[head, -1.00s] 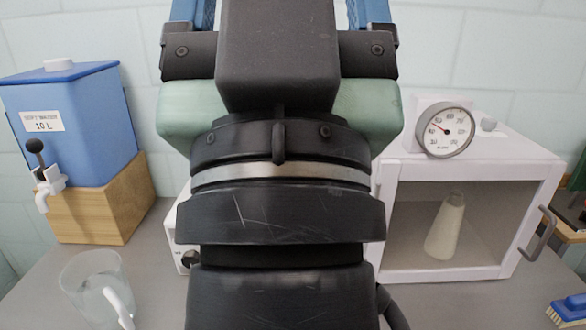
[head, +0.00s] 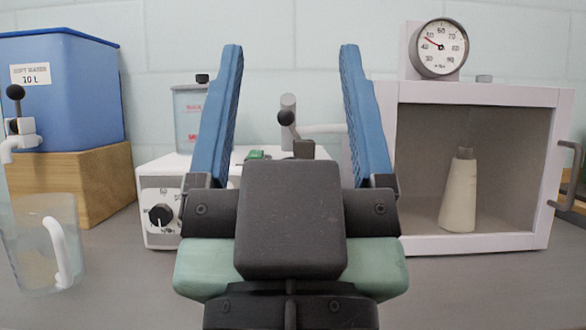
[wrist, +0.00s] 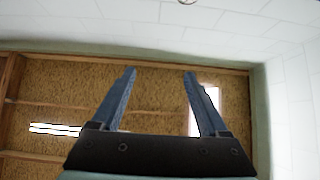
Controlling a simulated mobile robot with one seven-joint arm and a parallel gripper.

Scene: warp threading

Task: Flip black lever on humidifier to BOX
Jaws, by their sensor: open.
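The humidifier (head: 158,235) is a white box with a black dial on its front, behind my gripper in the head view. A grey upright pipe with a side tube rises from its top. The black lever (head: 287,118) has a round knob and shows between my fingers, leaning left over a dark base. My gripper (head: 292,50) has two blue fingers spread wide, empty and pointing up, in front of the humidifier. My gripper also shows in the wrist view (wrist: 160,72), against a wood-framed ceiling. My gripper hides part of the humidifier's front.
A white cabinet (head: 388,230) with a clear front, a cone inside and a round gauge (head: 440,47) on top stands right. A blue water tank (head: 75,100) on a wooden block (head: 85,185) and a clear jug (head: 35,265) stand left.

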